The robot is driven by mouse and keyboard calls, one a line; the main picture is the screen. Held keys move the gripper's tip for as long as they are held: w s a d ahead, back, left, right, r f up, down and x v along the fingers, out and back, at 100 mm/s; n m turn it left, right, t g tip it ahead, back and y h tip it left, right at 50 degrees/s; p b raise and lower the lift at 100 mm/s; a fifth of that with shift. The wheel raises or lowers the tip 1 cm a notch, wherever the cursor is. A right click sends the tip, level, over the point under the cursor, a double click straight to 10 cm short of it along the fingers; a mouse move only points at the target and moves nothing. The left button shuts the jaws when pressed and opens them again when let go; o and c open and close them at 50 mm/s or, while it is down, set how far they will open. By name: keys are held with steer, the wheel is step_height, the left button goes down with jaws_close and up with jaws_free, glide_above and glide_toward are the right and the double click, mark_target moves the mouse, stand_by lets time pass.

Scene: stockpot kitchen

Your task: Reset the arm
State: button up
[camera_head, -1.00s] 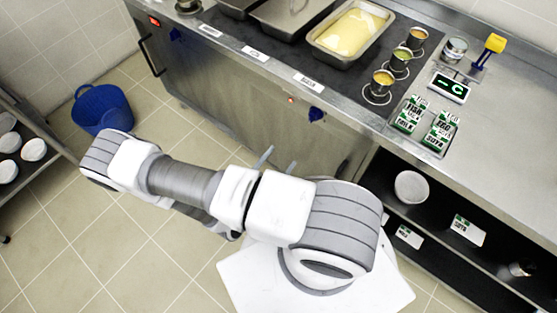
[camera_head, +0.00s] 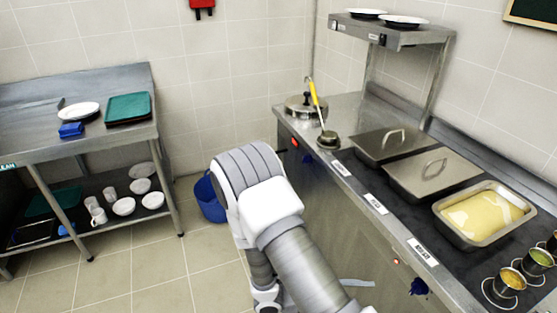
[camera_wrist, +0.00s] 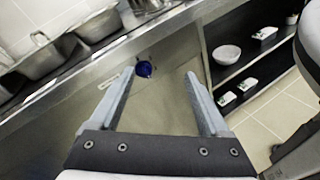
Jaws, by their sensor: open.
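My gripper (camera_wrist: 160,88) is open and empty in the wrist view, its two grey fingers spread wide apart. It points at the steel front of the counter, with a blue knob (camera_wrist: 144,69) seen between the fingers. In the head view my arm is folded in front of the counter, at the lower middle. Only a small grey piece of the gripper (camera_head: 357,283) shows there, beside the arm and low in the picture; the rest is hidden behind the arm.
The steel counter holds a pot with a ladle (camera_head: 318,105), lidded pans (camera_head: 432,172), a pan of yellow food (camera_head: 485,215) and small cups (camera_head: 509,280). A steel table (camera_head: 60,148) with dishes stands left. A blue bucket (camera_head: 209,200) stands on the floor. Tiled floor between is clear.

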steer(key=s+a+r+m+t+y, duration=0.1)
steer(key=r+m+y, duration=0.3)
steer(key=r, duration=0.6)
steer(key=s+a+r+m+t+y, duration=0.2)
steer(key=r+y, duration=0.4)
steer(key=r, duration=0.4)
steer(key=s+a+r+m+t+y, duration=0.2)
steer(key=r+m, duration=0.5)
steer(key=r, duration=0.4)
steer(key=s+a+y, duration=0.1)
steer(key=s+y, duration=0.1)
steer(key=y, duration=0.1)
steer(key=shift+y, duration=0.4)
